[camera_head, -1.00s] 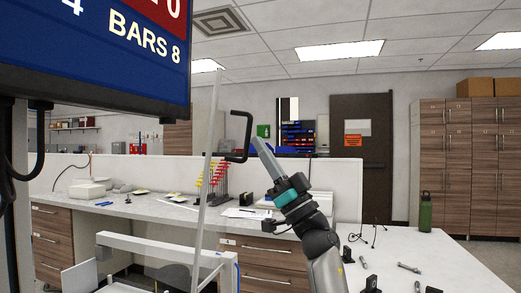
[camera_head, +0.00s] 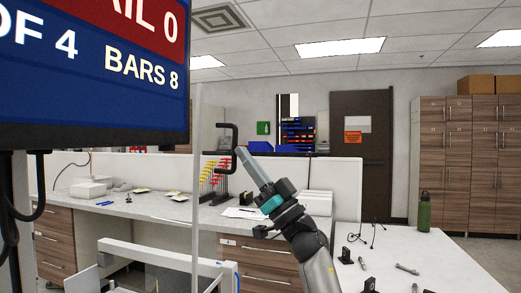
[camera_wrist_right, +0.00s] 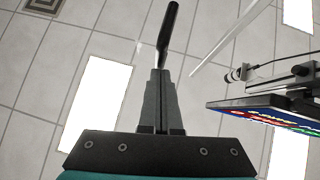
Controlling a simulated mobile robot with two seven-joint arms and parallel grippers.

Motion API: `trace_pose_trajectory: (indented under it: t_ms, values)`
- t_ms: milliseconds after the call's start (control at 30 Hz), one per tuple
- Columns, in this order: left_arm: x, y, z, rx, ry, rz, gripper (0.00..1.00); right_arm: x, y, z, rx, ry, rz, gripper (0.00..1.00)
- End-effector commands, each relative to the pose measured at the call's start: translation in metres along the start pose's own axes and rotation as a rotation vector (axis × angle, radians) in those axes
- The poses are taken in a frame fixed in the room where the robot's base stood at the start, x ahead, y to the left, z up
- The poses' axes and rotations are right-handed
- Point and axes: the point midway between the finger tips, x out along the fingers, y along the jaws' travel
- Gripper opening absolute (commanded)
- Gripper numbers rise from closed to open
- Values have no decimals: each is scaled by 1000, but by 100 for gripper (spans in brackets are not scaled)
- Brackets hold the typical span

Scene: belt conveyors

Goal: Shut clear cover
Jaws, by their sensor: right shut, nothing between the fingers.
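The clear cover (camera_head: 197,180) stands raised, nearly upright, and its pale edge shows as a thin vertical strip. Its black bracket-shaped handle (camera_head: 234,135) sticks out to the right near the top. My right gripper (camera_head: 239,150) is shut and empty, with its tip pointing up at the handle's right side; I cannot tell whether they touch. In the right wrist view the black handle (camera_wrist_right: 169,25) shows just beyond the shut fingertips (camera_wrist_right: 160,72), and the cover's edge (camera_wrist_right: 228,40) runs off to the upper right. My left gripper is not in view.
A large blue and red sign (camera_head: 95,75) hangs close at the upper left, left of the cover. A counter (camera_head: 165,208) lies behind; a white table (camera_head: 440,265) with small parts and a green bottle (camera_head: 424,212) is at right.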

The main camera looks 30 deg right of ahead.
Motion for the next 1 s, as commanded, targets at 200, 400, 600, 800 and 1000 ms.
trace_pose_trajectory:
  t_ms: [200, 400, 600, 800, 1000]
  values:
    - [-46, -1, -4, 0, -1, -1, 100, 29, -5, 11, -12, -88, -11, 0]
    - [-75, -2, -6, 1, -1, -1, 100, 48, -10, 28, -22, -167, -23, 0]
    - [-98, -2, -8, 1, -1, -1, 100, 66, -16, 47, -36, -249, -35, 0]
    - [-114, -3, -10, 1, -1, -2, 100, 84, -22, 71, -37, -300, -41, 0]
    - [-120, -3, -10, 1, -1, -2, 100, 103, -29, 100, -36, -297, -41, 0]
